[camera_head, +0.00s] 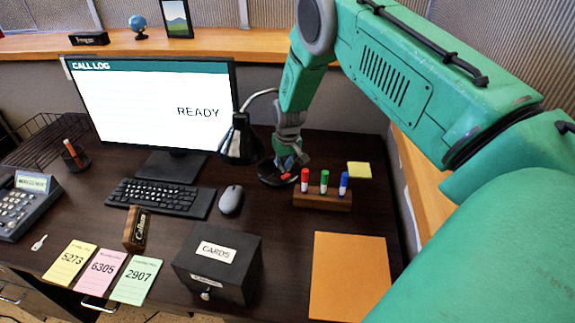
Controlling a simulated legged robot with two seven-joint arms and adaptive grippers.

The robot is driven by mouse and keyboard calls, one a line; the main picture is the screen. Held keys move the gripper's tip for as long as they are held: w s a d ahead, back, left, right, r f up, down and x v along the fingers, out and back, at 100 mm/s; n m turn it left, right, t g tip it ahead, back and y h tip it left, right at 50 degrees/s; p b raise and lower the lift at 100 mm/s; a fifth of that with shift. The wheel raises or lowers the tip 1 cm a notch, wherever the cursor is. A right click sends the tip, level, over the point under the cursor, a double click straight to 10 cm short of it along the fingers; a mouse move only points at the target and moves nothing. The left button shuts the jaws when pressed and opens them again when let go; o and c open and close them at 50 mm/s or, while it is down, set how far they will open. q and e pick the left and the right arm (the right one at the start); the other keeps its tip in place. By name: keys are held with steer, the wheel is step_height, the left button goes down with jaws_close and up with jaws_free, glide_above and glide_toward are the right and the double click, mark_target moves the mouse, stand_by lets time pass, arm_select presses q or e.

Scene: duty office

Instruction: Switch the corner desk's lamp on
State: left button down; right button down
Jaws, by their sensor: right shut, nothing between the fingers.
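The black desk lamp (240,141) stands on the dark corner desk (185,232), right of the monitor. Its shade hangs from a curved neck and faces down. I see no glow from it. Its round base (270,176) shows partly, with the rest hidden behind my gripper. My right gripper (287,167) is shut and empty, pointing down at the lamp base. Its fingertips are at or just above the base, near a small red spot; I cannot tell whether they touch. My left gripper is not in view.
A rack of red, green and blue markers (322,200) stands close right of my gripper. The monitor (150,105), keyboard (158,197) and mouse (231,199) are left. A black cards box (218,262) and an orange sheet (348,277) lie in front.

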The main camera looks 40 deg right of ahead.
steer(key=shift+a+r, duration=0.25)
steer(key=shift+a, duration=0.25)
steer(key=shift+a+r, duration=0.1)
steer(key=shift+a, duration=0.2)
steer(key=shift+d+f, duration=0.55)
steer(key=shift+d, duration=0.15)
steer(key=shift+a+b, duration=0.35)
steer(key=shift+a, duration=0.1)
steer(key=shift+a+f, duration=0.1)
steer(key=shift+a, duration=0.05)
steer(key=shift+d+f+b, duration=0.35)
steer(key=shift+d+f, duration=0.15)
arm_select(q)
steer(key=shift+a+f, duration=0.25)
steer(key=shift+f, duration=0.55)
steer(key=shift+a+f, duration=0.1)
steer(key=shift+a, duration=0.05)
arm_select(e)
steer(key=shift+a+f, duration=0.1)
steer(key=shift+a, duration=0.15)
